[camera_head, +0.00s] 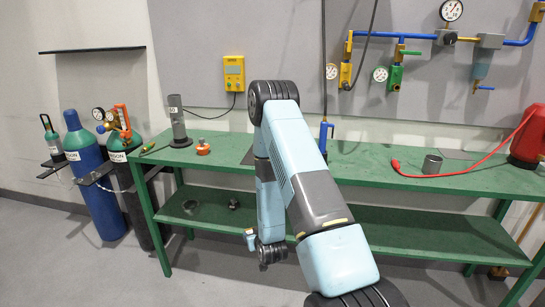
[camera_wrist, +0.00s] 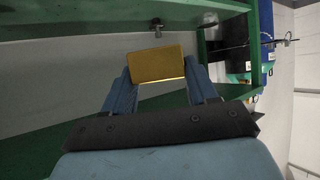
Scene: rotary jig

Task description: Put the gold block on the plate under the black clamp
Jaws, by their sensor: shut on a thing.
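The gold block (camera_wrist: 157,67) is in the wrist view, held crosswise between the two blue fingers of my gripper (camera_wrist: 160,80). The fingers press on its left and right ends. In the head view my gripper (camera_head: 250,239) hangs low in front of the green bench, around the height of its lower shelf. The block cannot be made out clearly there. I cannot pick out the plate or the black clamp in either view.
The green bench (camera_head: 360,150) has a lower shelf (camera_head: 420,235). A grey cylinder (camera_head: 178,120), an orange-based item (camera_head: 203,147), a grey cup (camera_head: 432,164) and a red container (camera_head: 527,137) stand on top. Gas cylinders (camera_head: 90,180) stand left. The floor in front is clear.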

